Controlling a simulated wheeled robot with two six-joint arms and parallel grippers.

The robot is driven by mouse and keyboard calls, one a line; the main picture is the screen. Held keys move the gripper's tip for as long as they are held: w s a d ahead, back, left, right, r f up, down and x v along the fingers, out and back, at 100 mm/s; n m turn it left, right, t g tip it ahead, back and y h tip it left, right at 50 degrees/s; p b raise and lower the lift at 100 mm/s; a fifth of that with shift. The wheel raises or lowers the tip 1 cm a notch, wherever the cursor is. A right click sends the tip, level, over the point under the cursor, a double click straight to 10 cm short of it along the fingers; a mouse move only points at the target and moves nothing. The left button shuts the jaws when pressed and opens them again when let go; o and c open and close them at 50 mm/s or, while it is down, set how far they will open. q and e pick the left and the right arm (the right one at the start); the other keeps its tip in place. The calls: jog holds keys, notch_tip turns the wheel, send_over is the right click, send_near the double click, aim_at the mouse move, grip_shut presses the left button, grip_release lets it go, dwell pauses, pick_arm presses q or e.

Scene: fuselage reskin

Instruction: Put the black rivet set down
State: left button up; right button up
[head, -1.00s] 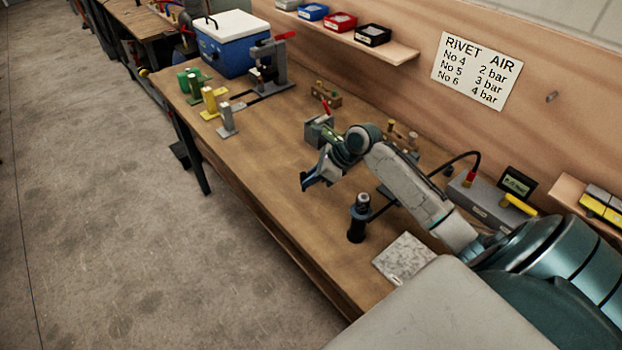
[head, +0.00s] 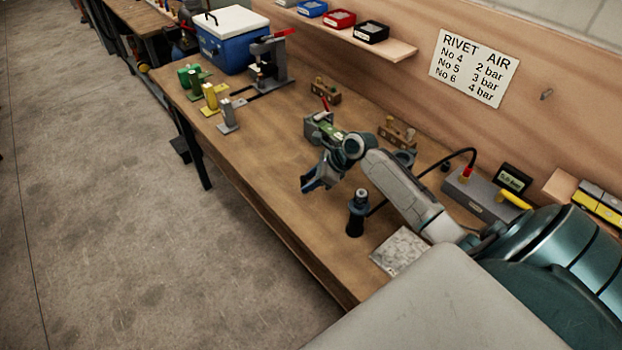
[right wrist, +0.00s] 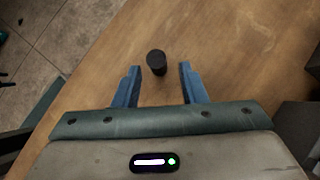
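My right gripper (head: 316,184) is over the bench, with its fingers pointing down and to the left in the head view. In the right wrist view the blue fingers of my right gripper (right wrist: 160,85) are spread well apart, with nothing between them touching either one. A short black cylinder, which looks like the black rivet set (right wrist: 156,62), shows just beyond the fingertips, roughly midway between them and apart from both. It appears to stand on the wooden bench top. I cannot pick it out in the head view, where the gripper may hide it. My left gripper is not in view.
A black upright tool (head: 356,214) stands near the gripper, with a pale patterned plate (head: 400,250) beside it. A grey box with a hose (head: 484,196) is at the right. Coloured stands (head: 212,98) and a blue cooler (head: 232,45) are farther off. The bench's middle is clear.

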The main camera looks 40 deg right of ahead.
jog(key=shift+s+d+r, duration=0.1)
jog(key=shift+r, duration=0.1)
jog(key=b+v, duration=0.3)
jog(key=v, duration=0.8)
jog(key=shift+r, duration=0.3)
jog(key=shift+s+d, duration=0.1)
jog(key=shift+d, duration=0.05)
